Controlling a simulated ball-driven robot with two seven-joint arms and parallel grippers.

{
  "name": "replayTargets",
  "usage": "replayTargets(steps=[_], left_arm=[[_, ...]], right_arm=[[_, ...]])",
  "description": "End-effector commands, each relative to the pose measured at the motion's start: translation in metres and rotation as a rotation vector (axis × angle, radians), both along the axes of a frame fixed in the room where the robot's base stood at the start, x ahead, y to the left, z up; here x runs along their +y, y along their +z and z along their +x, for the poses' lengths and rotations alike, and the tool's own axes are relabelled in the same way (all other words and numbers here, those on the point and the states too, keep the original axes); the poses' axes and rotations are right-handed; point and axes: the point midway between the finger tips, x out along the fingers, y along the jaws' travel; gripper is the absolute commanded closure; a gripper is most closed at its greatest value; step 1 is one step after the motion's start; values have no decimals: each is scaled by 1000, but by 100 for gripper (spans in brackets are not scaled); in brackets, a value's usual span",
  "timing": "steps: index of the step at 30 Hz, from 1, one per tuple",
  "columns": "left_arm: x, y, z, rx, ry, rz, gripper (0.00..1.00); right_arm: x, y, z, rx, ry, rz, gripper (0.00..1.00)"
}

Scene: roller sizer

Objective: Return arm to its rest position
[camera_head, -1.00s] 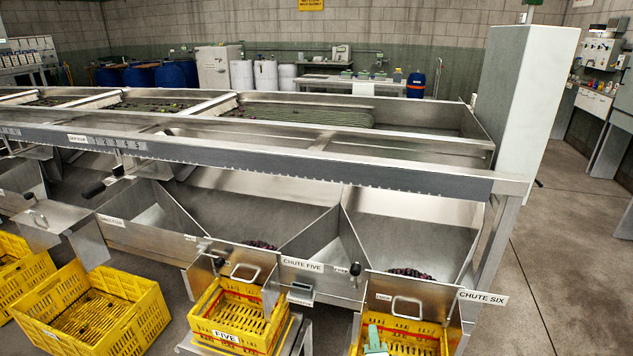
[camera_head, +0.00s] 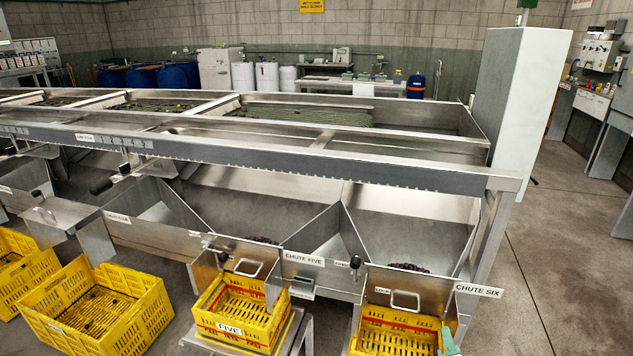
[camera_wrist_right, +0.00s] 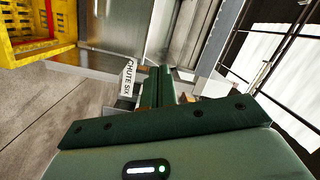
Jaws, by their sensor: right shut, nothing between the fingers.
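My right gripper (camera_head: 447,340) shows as a small pale green part at the bottom of the head view, at the right edge of the yellow crate (camera_head: 375,339) under chute six. In the right wrist view my right gripper (camera_wrist_right: 159,76) has its dark green fingers together with nothing between them. The chute six label (camera_wrist_right: 128,82) is just left of the fingers there, and a yellow crate (camera_wrist_right: 36,47) is at the upper left. My left gripper is in neither view.
The steel sizer frame (camera_head: 350,172) spans the view, with chutes holding dark fruit below it. The chute six sign (camera_head: 478,290) juts out close to my right gripper. Crate five (camera_head: 232,333) stands to the left. The concrete floor (camera_head: 570,270) at right is clear.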

Motion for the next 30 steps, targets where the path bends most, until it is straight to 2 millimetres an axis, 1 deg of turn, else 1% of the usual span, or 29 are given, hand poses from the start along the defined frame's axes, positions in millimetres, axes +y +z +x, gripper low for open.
replayTargets(steps=[1, 2, 3, 5, 6, 8, 9, 11, 12, 14, 15, 17, 18, 20, 21, 23, 24, 26, 27, 29, 30], left_arm=[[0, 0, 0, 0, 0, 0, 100], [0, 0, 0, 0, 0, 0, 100], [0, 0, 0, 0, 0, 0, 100], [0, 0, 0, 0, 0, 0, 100], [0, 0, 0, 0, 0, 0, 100], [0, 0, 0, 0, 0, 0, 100], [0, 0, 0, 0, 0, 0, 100], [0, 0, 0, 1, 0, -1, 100], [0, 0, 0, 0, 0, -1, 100], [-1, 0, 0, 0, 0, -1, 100], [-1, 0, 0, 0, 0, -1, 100], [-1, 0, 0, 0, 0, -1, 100], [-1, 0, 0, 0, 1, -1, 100], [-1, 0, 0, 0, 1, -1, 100], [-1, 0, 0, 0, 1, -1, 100], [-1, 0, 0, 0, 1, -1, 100], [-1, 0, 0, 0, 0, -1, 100], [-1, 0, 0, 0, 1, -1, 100], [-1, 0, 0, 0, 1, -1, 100], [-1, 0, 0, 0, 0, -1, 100], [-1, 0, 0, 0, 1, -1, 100]], right_arm=[[-26, 4, -1, -1, -11, -47, 100], [-42, 7, -1, 0, -16, -75, 100], [-64, 12, -2, 0, -24, -114, 100], [-100, 21, -4, -1, -39, -179, 100], [-125, 30, -6, 0, -49, -226, 100], [-163, 45, -9, 0, -64, -297, 100], [-187, 56, -12, -1, -74, -344, 100], [-222, 76, -16, -1, -89, -416, 100], [-215, 39, -33, 93, -61, -465, 100], [-217, 2, -56, 208, -25, -552, 100], [-219, -20, -73, 284, 1, -613, 100], [-224, -54, -102, 402, 46, -704, 100], [-227, -76, -124, 482, 83, -766, 100], [-233, -109, -162, 610, 147, -860, 100], [-237, -130, -190, 695, 195, -924, 100], [-245, -159, -236, 829, 278, -1019, 100], [-250, -176, -268, 917, 339, -1082, 100], [-259, -198, -319, 1046, 440, -1173, 100], [-265, -209, -354, 1130, 512, -1229, 100], [-275, -221, -406, 1249, 625, -1307, 100], [-282, -227, -441, 1326, 706, -1357, 100]])
